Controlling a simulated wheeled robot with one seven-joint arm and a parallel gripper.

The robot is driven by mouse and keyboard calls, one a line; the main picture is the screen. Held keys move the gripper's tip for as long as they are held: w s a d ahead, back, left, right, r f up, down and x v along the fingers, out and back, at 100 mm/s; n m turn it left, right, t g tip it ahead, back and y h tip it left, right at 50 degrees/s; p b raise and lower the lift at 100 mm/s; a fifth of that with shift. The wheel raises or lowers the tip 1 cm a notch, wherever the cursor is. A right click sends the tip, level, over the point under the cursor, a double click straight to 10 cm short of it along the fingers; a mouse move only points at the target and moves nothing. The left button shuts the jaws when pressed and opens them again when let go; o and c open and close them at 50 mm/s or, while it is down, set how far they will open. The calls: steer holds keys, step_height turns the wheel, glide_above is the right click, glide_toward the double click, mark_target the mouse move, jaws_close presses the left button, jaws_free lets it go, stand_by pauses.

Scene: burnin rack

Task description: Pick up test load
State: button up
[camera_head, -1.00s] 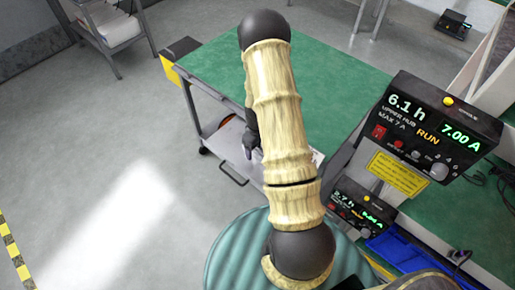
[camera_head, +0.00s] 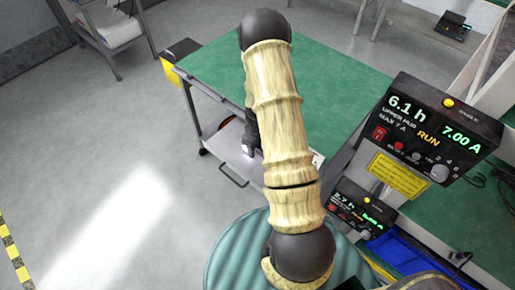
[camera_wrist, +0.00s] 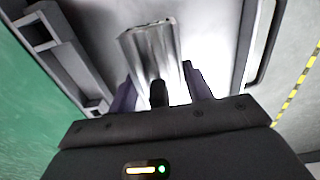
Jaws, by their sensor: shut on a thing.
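The test load, a silvery ribbed metal block (camera_wrist: 150,48), shows in the wrist view between the two purplish fingers of my gripper (camera_wrist: 160,88). The gripper is shut on it, and the block's far end sticks out beyond the fingertips. In the head view my gripper (camera_head: 249,148) is low beside the green-topped cart, over its lower shelf (camera_head: 226,148). A small bright patch shows at its tip there. My arm hides part of the cart. I cannot tell whether the block is clear of the shelf.
The cart's green top (camera_head: 225,68) is bare where visible. A bench on the right carries a power supply reading 7.00 A (camera_head: 435,125), a second, lower unit (camera_head: 358,210) and a blue bin (camera_head: 400,250). Floor on the left is open.

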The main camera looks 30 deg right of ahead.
step_height(320, 180, up, 10)
steer(key=shift+f+b, duration=0.25)
steer(key=shift+b, duration=0.15)
stand_by(0.4)
